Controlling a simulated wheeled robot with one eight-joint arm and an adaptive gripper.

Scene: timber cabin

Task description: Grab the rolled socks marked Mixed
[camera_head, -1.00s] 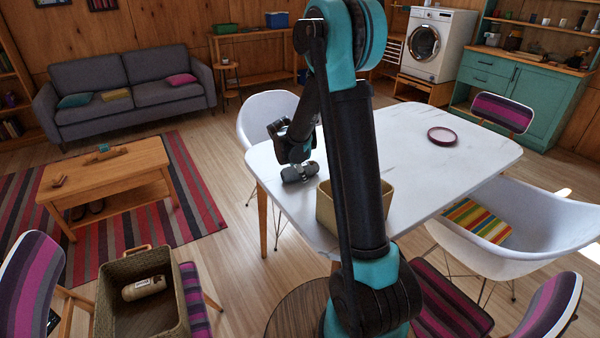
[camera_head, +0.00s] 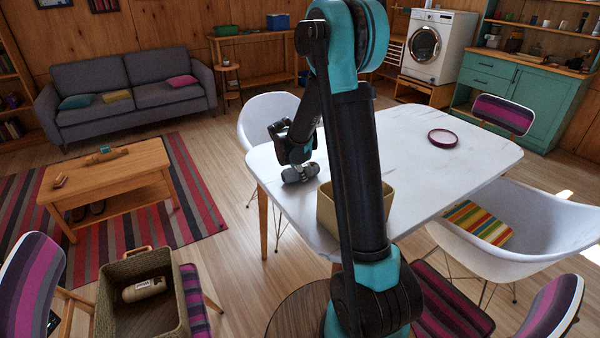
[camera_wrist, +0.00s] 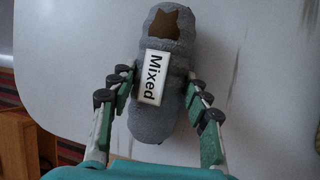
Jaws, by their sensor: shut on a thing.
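In the head view my gripper (camera_head: 298,166) reaches down to the tabletop from above. Whether the socks touch the table cannot be told.
The white table (camera_head: 420,185) also bears a tan bin (camera_head: 326,208) close to the socks and a dark red round dish (camera_head: 443,138). A woven basket (camera_head: 118,268) with a labelled beige roll (camera_head: 144,289) stands lower left.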

